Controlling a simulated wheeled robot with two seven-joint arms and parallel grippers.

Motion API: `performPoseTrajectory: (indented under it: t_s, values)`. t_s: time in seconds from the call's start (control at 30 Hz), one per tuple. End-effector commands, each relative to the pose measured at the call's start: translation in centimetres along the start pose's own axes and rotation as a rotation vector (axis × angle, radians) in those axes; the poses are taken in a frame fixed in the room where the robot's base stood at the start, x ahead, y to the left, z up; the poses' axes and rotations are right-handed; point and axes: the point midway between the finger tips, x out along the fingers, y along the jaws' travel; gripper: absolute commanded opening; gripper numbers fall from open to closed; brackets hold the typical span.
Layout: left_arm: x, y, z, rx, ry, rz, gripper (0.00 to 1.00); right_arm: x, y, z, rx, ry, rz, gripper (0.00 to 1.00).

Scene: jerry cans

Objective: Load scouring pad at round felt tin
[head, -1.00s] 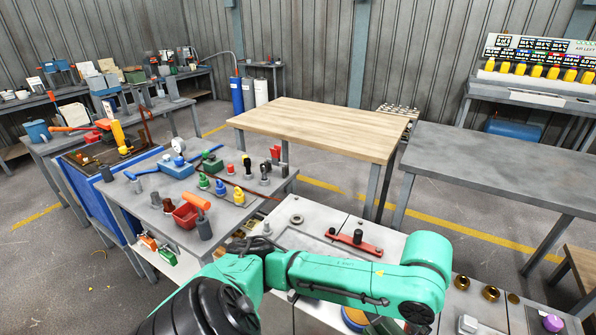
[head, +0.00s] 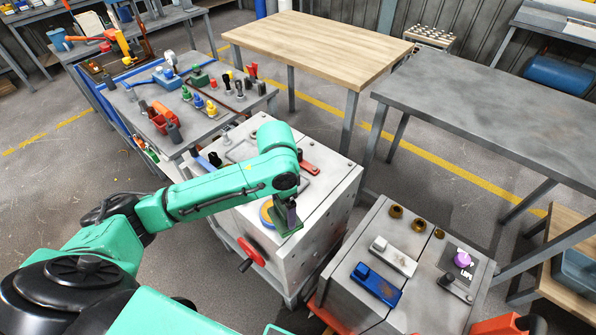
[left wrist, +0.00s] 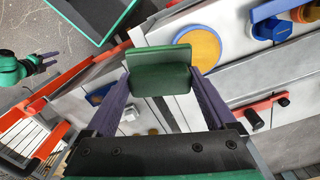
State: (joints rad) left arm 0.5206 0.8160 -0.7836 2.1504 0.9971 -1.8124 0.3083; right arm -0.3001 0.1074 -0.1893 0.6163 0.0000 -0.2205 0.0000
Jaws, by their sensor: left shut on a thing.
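My left gripper (head: 287,208) is shut on a green scouring pad (head: 290,228) above the grey cabinet. In the left wrist view the pad (left wrist: 160,72) sits between the two purple fingers. The round felt tin, with a yellow-orange face and blue rim, lies on the cabinet top (head: 266,213), partly hidden by my gripper. In the left wrist view the tin (left wrist: 199,44) shows just beyond and right of the pad, partly covered by it. Whether they touch I cannot tell. My right gripper (left wrist: 42,63) shows small at the left of the left wrist view, away from the pad.
A red-handled bar (head: 308,168) lies behind my gripper. The lower grey cabinet at right holds a blue block (head: 375,285), a white block (head: 393,256), brass rings and a purple knob (head: 462,259). The wooden table (head: 320,42) is clear.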

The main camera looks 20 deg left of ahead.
Motion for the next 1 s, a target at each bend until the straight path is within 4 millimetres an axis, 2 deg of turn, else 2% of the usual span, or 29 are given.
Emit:
performPoseTrajectory:
  t_s: [0.03,0.1,0.2,0.3,0.4,0.63,1.0]
  values:
    - [-2.4,-0.8,-0.2,0.157,-0.004,0.000,0.45,-3.4,-0.6,-0.4,0.001,0.002,-0.010,0.50]
    - [-3.0,-1.9,-0.6,0.409,-0.004,-0.001,0.45,-5.5,-1.2,-0.7,0.001,0.004,-0.020,0.50]
    - [-3.6,-3.4,-0.8,0.750,-0.005,-0.007,0.45,-8.1,-2.1,-1.2,-0.001,0.008,-0.034,0.50]
    - [-3.8,-4.7,-0.9,1.015,-0.011,-0.018,0.45,-9.8,-2.8,-1.5,-0.002,0.012,-0.044,0.50]
    - [-3.5,-5.4,-0.9,1.172,-0.016,-0.024,0.45,-10.4,-2.8,-1.6,-0.002,0.013,-0.044,0.50]
    - [-1.7,-5.7,-0.8,1.233,-0.018,-0.026,0.45,-8.8,-1.7,-1.3,0.000,0.010,-0.029,0.50]
    - [2.8,-5.8,-0.9,1.231,-0.018,-0.029,0.45,-3.8,-1.5,-0.8,0.002,0.008,-0.023,0.50]
